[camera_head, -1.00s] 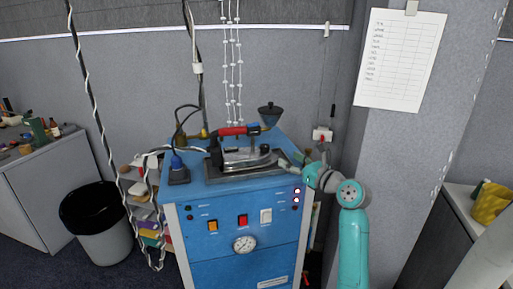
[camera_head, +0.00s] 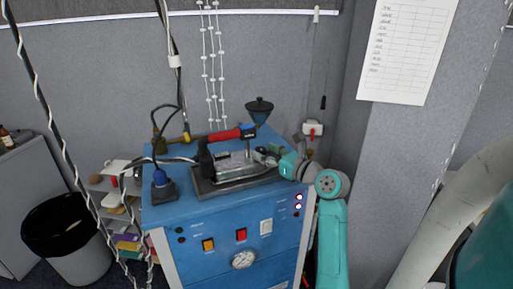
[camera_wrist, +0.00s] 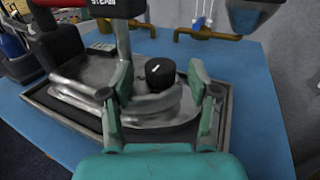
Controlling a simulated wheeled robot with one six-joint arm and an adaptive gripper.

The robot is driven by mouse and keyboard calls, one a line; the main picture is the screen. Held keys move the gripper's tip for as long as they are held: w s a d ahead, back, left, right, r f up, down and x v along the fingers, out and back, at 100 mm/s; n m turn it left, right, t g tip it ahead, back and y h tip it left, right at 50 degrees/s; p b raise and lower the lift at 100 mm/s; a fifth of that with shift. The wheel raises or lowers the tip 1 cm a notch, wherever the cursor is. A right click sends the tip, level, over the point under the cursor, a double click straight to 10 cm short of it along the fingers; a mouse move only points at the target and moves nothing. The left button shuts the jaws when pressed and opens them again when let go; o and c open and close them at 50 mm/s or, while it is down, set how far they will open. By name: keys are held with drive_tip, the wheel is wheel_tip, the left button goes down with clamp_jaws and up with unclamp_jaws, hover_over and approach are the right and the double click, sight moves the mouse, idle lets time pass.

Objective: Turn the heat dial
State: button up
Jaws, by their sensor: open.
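The heat dial (camera_wrist: 160,72), a round black knob with a white mark, sits low on the iron under the handle. In the wrist view my gripper (camera_wrist: 158,82) is open, with one finger on each side of the dial and visible gaps between. I cannot tell the depth of the fingertips relative to the knob. In the head view my gripper (camera_head: 268,156) is at the iron's right end, and the dial cannot be made out.
The blue station (camera_head: 215,268) carries switches and a gauge (camera_head: 243,260) on its front. A dark funnel (camera_head: 259,110) and brass pipes stand behind the iron. A blue plug-like box (camera_head: 164,188) and cables are at its left. A grey wall rises close on the right.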

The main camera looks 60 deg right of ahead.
drive_tip(key=shift+w+d, duration=0.1)
drive_tip(key=shift+w, duration=0.2)
drive_tip(key=c, duration=1.2)
drive_tip(key=shift+o, duration=0.2)
drive_tip(key=shift+h, duration=0.3)
drive_tip(key=shift+w+a+m+g+h, duration=0.15)
drive_tip(key=shift+m+g+h, duration=0.15)
drive_tip(key=shift+m+h, duration=0.35)
drive_tip(key=shift+a+m+g+h, duration=0.15)
drive_tip(key=shift+m+g+h, duration=0.15)
drive_tip(key=shift+m+h, duration=0.35)
drive_tip(key=shift+a+f+m+g+h, duration=0.15)
drive_tip(key=shift+m+g+h, duration=0.7)
drive_tip(key=shift+h, duration=0.65)
